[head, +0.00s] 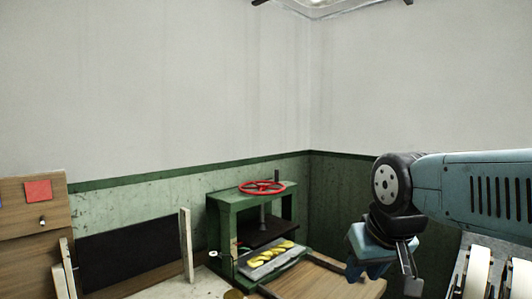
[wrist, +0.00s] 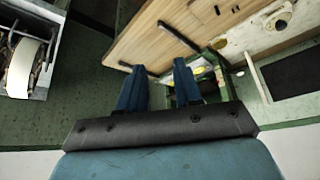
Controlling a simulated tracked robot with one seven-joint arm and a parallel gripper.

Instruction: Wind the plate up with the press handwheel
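The green press (head: 222,226) stands at the back of the bench in the head view. Its red spoked handwheel (head: 262,188) lies flat on top, with a short dark upright knob at its right rim. A screw runs down from it to the dark plate (head: 266,233). The plate hangs level, apart from the yellow pieces (head: 271,254) on the tray below. My gripper (head: 370,272) is to the right of the press, pointing down, clear of the wheel. In the wrist view its two blue fingers (wrist: 160,82) are apart with nothing between them. The handwheel cannot be made out there.
A wooden board (head: 325,280) lies in front of the press. A dark panel (head: 130,246) with pale posts and a wooden cabinet (head: 30,225) stand at the left. White rollers (head: 475,275) are at the lower right. Walls close the corner behind the press; the air above it is clear.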

